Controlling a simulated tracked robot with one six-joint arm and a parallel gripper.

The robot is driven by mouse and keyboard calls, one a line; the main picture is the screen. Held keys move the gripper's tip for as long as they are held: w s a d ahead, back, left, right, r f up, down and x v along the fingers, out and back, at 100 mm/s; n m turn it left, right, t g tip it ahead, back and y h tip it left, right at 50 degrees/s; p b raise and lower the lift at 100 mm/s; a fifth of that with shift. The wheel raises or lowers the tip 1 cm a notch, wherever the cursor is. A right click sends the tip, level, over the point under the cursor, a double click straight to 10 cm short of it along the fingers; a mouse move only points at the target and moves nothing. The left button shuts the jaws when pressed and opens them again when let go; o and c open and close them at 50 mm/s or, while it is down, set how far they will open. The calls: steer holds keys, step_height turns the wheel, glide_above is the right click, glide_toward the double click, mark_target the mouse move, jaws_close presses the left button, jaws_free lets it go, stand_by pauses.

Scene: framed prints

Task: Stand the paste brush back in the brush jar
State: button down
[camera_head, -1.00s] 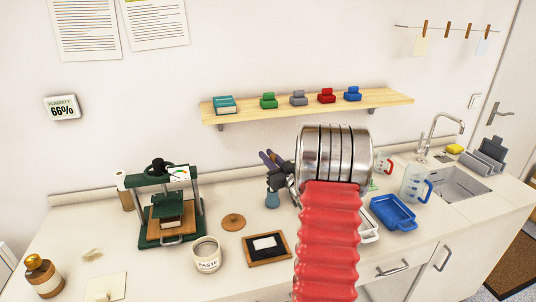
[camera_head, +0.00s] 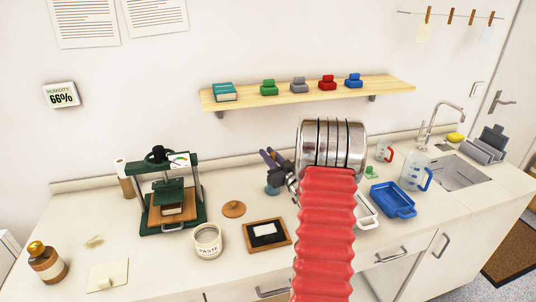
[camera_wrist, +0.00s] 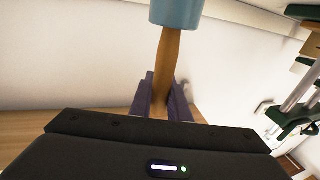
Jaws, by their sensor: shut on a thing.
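My gripper (camera_head: 270,158) has purple fingers and is at the back of the counter, left of my red arm. In the wrist view the gripper (camera_wrist: 165,88) is shut on the brown wooden handle of the paste brush (camera_wrist: 168,65). The handle meets a blue-grey cylinder, apparently the brush jar (camera_wrist: 176,12), cut off by the picture's edge. The brush jar (camera_head: 272,189) also shows just below the gripper in the head view, partly hidden by it. I cannot tell whether the brush is inside the jar or in front of it. Its bristles are not visible.
A paste pot (camera_head: 207,241), a wooden lid (camera_head: 233,209) and a dark framed board (camera_head: 266,235) lie in front. A green press (camera_head: 170,192) stands left. A shelf (camera_head: 310,94) hangs above. A blue tray (camera_head: 393,200) lies right.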

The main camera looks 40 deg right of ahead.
steer(key=c, duration=1.6)
jaws_free()
steer(key=shift+s, duration=0.15)
steer(key=v, duration=1.3)
steer(key=shift+s+a+f, duration=0.1)
steer(key=shift+s+f, duration=0.05)
steer(key=shift+s, duration=0.05)
